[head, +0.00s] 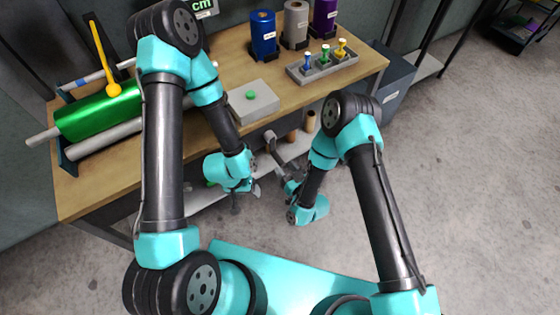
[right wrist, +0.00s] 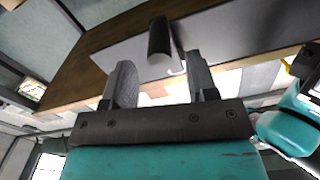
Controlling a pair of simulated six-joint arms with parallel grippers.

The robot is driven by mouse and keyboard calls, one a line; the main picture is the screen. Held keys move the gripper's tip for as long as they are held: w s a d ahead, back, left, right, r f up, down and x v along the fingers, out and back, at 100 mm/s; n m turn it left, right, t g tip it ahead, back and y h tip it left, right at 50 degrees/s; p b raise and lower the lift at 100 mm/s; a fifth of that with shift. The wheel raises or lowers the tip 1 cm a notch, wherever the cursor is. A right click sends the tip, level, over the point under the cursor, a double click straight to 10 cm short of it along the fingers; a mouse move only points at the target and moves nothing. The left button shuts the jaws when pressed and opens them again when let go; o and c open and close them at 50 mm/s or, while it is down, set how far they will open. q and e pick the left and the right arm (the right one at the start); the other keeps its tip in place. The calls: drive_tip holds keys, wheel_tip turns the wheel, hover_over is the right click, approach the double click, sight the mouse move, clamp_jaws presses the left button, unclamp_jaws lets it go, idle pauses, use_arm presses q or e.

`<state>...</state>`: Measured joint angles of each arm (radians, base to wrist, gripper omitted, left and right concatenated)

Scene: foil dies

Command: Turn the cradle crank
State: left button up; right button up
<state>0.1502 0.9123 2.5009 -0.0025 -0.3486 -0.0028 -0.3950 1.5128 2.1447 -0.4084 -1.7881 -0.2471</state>
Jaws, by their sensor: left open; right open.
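A grey crank (head: 279,152) sticks out at the bench's front edge, with a rounded grip at its upper end. In the right wrist view a dark cylindrical grip (right wrist: 159,42) with a pale end shows, lying between and beyond my fingertips. My right gripper (head: 288,184) is open beside the crank's lower end; both fingers (right wrist: 158,78) show apart in the wrist view. I cannot tell whether they touch it. My left gripper (head: 252,189) is open and empty, below the bench edge and left of the right gripper. A green foil roll (head: 95,114) lies in the cradle (head: 67,158) at the left.
A yellow ball-ended lever (head: 103,55) stands over the roll. A grey box with a green button (head: 251,103) sits mid-bench. Blue, grey and purple rolls (head: 263,35) stand at the back. A tray (head: 323,66) holds three coloured dies. Brown tubes (head: 310,121) stand below the bench edge.

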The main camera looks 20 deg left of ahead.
sight(273, 152)
drive_tip(key=shift+x, duration=2.1)
clamp_jaws()
